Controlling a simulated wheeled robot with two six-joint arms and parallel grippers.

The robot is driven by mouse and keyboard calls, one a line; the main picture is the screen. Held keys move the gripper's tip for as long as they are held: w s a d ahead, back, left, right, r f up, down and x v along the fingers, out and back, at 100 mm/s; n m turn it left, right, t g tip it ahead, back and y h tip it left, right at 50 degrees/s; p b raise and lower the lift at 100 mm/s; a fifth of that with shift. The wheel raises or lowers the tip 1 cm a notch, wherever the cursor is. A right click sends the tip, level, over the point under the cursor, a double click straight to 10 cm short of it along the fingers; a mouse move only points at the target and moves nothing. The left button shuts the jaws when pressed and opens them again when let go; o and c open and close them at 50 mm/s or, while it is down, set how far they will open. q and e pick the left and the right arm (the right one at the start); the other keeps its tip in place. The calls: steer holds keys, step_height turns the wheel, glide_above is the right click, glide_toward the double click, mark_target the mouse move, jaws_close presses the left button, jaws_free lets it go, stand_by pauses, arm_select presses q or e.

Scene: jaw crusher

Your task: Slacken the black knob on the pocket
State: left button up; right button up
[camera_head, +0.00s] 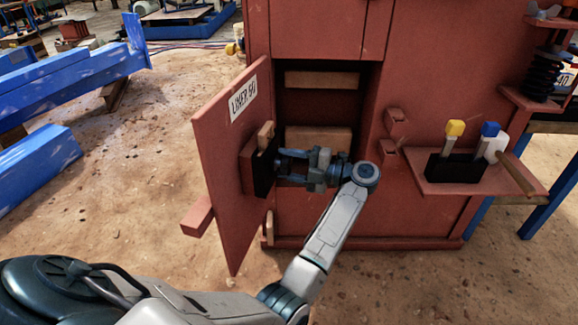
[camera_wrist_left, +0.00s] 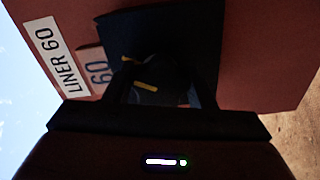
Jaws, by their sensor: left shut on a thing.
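The red door (camera_head: 225,185) of the crusher stands open to the left, with a "LINER" label. On its inner face is a pocket (camera_head: 247,166) with a black front; a tan plate (camera_head: 266,134) sticks up out of it. In the left wrist view the pocket's black front (camera_wrist_left: 185,35) is dark, and a plate marked "60" (camera_wrist_left: 98,70) shows beside it. My left gripper (camera_head: 284,160) reaches the pocket from the right. Its fingers are shut on the black knob (camera_wrist_left: 148,88), which bears a yellow mark. In the head view the gripper hides the knob. My right gripper is not in view.
The open cabinet (camera_head: 318,110) with tan plates lies behind my left wrist. At right, a red shelf (camera_head: 440,186) carries a black holder (camera_head: 452,167) with yellow- and blue-topped pieces. Blue beams (camera_head: 75,85) lie at left.

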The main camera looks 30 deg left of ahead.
arm_select(q)
steer(key=o, duration=1)
steer(key=v, duration=1.1)
steer(key=shift+a+p, duration=0.1)
steer(key=shift+p, duration=0.2)
